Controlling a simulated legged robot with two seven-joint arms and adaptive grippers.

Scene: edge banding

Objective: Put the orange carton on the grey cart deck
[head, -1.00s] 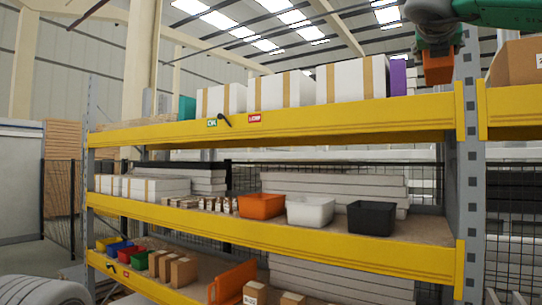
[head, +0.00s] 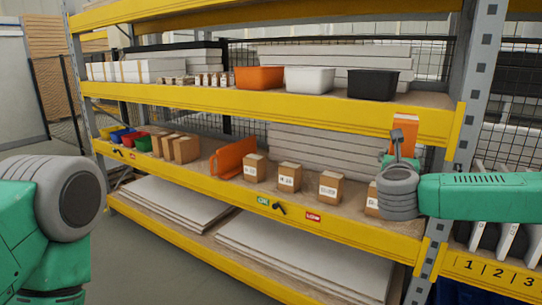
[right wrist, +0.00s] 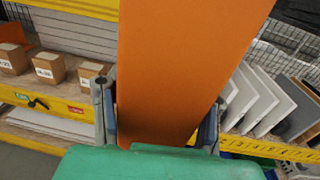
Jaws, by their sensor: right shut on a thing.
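The orange carton (head: 405,122) is upright in front of the shelf rack at the right of the head view. My right gripper (head: 398,150) is shut on it. In the right wrist view the carton (right wrist: 180,60) fills the middle, with one finger of my right gripper (right wrist: 158,122) on each side of its near end. My left arm shows at the left edge of the head view, but its gripper is out of the picture. I see no grey cart deck in either view.
The rack's yellow middle beam (head: 270,110) and grey upright (head: 478,80) are close to my right arm. Orange (head: 259,78), white (head: 310,80) and black bins (head: 373,85) stand on the middle shelf. Small brown boxes (head: 289,177) line the shelf below. Open floor (head: 150,245) lies at lower left.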

